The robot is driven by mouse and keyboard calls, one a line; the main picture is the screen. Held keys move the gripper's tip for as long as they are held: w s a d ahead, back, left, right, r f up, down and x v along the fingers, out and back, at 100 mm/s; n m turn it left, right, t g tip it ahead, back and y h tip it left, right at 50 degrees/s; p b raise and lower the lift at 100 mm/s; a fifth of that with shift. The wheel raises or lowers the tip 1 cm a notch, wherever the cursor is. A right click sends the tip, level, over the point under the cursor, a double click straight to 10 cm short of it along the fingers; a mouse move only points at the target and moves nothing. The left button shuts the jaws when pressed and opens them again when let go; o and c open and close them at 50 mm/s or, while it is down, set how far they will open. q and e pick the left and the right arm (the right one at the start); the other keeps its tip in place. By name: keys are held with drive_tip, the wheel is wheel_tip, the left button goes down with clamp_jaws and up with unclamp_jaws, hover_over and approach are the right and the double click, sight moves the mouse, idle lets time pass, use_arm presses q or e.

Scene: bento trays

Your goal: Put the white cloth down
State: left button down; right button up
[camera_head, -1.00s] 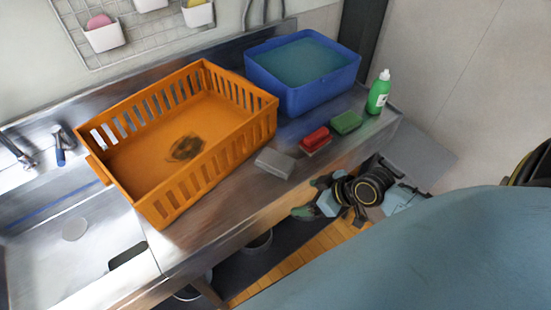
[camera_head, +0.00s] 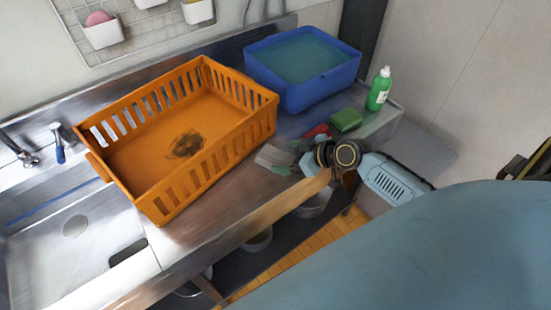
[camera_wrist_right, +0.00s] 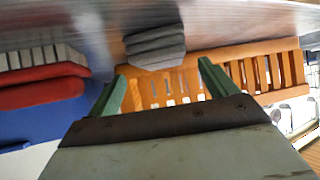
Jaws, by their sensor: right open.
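The white cloth looks like a pale grey folded stack (camera_head: 270,156) and lies on the steel counter, just right of the orange basket. In the right wrist view the folded cloth (camera_wrist_right: 155,46) is ahead of the fingertips, roughly midway between them. My right gripper (camera_head: 290,158) is at the counter's front edge, beside the cloth. Its green fingers are spread and nothing is held between them in the right wrist view (camera_wrist_right: 162,82). My left gripper is not in view.
An orange slotted basket (camera_head: 205,195) stands left of the cloth. A red sponge (camera_head: 318,131), partly hidden by my arm, and a green sponge (camera_head: 346,120) lie to the right. A blue water tub (camera_head: 322,94) and green bottle (camera_head: 379,92) stand behind. The sink (camera_head: 100,210) is left.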

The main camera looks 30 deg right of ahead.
sight(275, 155)
drive_tip(key=x, duration=0.5)
drive_tip(key=shift+a, duration=0.15)
drive_tip(key=shift+r, duration=0.1)
drive_tip(key=c, duration=1.2)
drive_tip(key=shift+o, duration=0.2)
drive_tip(key=shift+r, duration=0.1)
